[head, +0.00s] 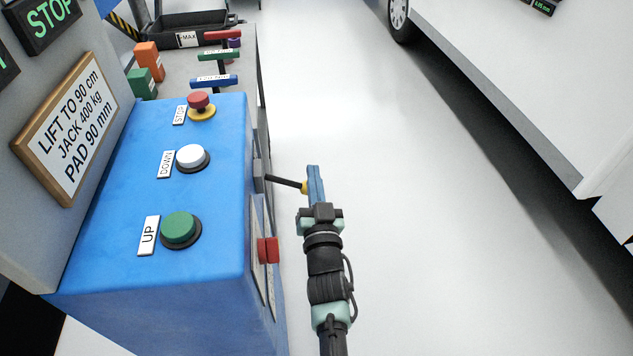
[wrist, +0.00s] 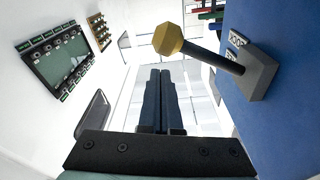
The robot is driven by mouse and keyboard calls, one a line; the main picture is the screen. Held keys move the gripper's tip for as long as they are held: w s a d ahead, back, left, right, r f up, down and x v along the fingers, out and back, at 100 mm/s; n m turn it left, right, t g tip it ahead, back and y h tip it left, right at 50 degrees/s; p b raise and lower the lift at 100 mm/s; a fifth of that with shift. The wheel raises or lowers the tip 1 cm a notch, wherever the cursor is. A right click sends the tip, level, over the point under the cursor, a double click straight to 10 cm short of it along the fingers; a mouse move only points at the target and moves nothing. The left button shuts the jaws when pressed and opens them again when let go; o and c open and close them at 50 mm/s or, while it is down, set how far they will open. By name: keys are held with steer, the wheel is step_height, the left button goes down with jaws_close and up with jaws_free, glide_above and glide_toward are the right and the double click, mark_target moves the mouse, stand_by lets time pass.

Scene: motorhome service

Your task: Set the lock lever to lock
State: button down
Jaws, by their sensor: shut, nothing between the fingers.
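The lock lever (head: 287,181) sticks out from the right side of the blue console, a dark shaft with a yellow knob (head: 304,187) at its end. In the wrist view the shaft (wrist: 212,58) leaves a grey mount (wrist: 258,73) on the blue panel, and the faceted yellow knob (wrist: 169,39) is at upper middle. Small white labels (wrist: 235,42) sit beside the mount, too small to read surely. My gripper (head: 314,169) is shut and empty. Its blue fingers are just right of the knob in the head view; contact cannot be told. The fingertips (wrist: 160,72) appear below the knob in the wrist view.
The blue console (head: 215,260) carries a green UP button (head: 179,228), a white DOWN button (head: 192,156) and a red STOP button (head: 199,101). A red block (head: 268,250) juts from its side below the lever. A white vehicle (head: 540,80) stands right. Floor between is clear.

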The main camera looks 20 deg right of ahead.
steer(key=r+v, duration=0.1)
steer(key=v, duration=0.8)
steer(key=shift+s+r, duration=0.15)
steer(key=shift+s, duration=0.3)
steer(key=shift+d, duration=0.1)
